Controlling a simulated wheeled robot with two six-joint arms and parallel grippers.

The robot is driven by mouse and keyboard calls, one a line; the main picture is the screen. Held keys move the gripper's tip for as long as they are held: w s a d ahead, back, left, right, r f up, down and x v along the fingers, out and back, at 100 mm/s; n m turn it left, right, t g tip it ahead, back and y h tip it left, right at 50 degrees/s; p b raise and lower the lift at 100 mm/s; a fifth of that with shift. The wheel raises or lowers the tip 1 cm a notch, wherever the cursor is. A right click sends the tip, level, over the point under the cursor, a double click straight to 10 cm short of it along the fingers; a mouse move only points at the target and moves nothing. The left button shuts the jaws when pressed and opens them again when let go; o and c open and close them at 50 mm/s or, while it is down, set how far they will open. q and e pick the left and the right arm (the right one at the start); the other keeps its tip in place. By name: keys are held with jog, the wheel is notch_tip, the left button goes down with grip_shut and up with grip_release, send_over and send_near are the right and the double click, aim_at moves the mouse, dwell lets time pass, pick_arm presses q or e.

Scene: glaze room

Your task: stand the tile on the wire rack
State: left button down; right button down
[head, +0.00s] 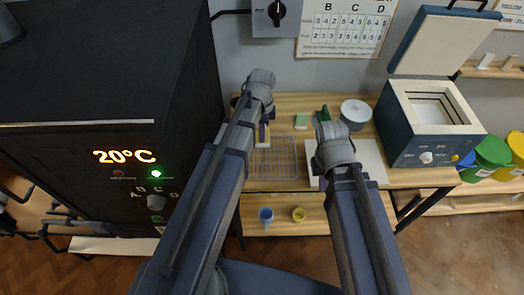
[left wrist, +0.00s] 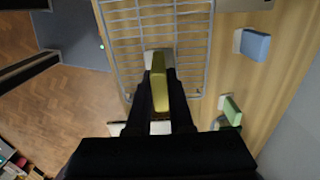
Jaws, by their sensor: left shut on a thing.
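A yellow tile (left wrist: 158,82) with white showing at its ends is between the fingers of my left gripper (left wrist: 160,105), which is shut on it. In the left wrist view the tile overlaps the near part of the wire rack (left wrist: 190,45). I cannot tell whether it touches the wires. In the head view the wire rack (head: 279,163) lies on the wooden table, and the tile (head: 262,144) shows at its left end below my left gripper (head: 263,128). My right gripper (head: 323,180) is over a pale board; its fingers are mostly hidden by its own wrist.
Green (head: 302,121) and blue (left wrist: 255,45) pieces with white parts stand beside the rack. A round white-grey object (head: 356,112) and an open small kiln (head: 432,120) are to the right. A large black kiln (head: 110,100) walls off the left. Cups (head: 266,215) stand below.

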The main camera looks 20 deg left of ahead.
pick_arm(q)
jog(key=shift+f+b, duration=3.2)
jog(key=shift+f, duration=0.6)
jog(key=shift+f, duration=0.1)
jog(key=shift+f, duration=0.15)
jog(key=c, duration=0.8)
grip_release()
